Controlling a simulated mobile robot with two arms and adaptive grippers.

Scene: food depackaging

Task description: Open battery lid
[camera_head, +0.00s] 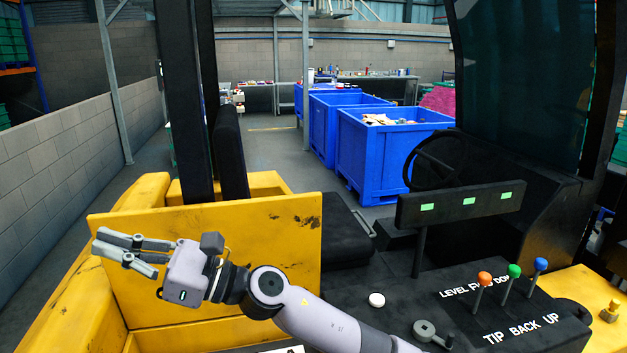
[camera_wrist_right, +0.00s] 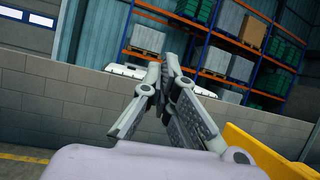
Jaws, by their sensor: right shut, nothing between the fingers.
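The battery lid (camera_head: 205,265) looks to be the upright yellow panel of the forklift at the left of the head view, scuffed near its top right corner. My right gripper (camera_head: 97,246) is in front of this panel at its left edge, pointing left. It is shut and empty. I cannot tell from the head view whether it touches the panel. In the right wrist view the shut fingers (camera_wrist_right: 166,68) point toward a grey block wall, with a yellow edge (camera_wrist_right: 255,155) at the lower right. My left gripper is not in view.
The black steering wheel (camera_head: 437,161), a dark console and levers with orange, green and blue knobs (camera_head: 514,271) stand at the right. Blue crates (camera_head: 385,160) stand on the floor behind. The grey block wall (camera_head: 60,165) runs along the left, with open floor between.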

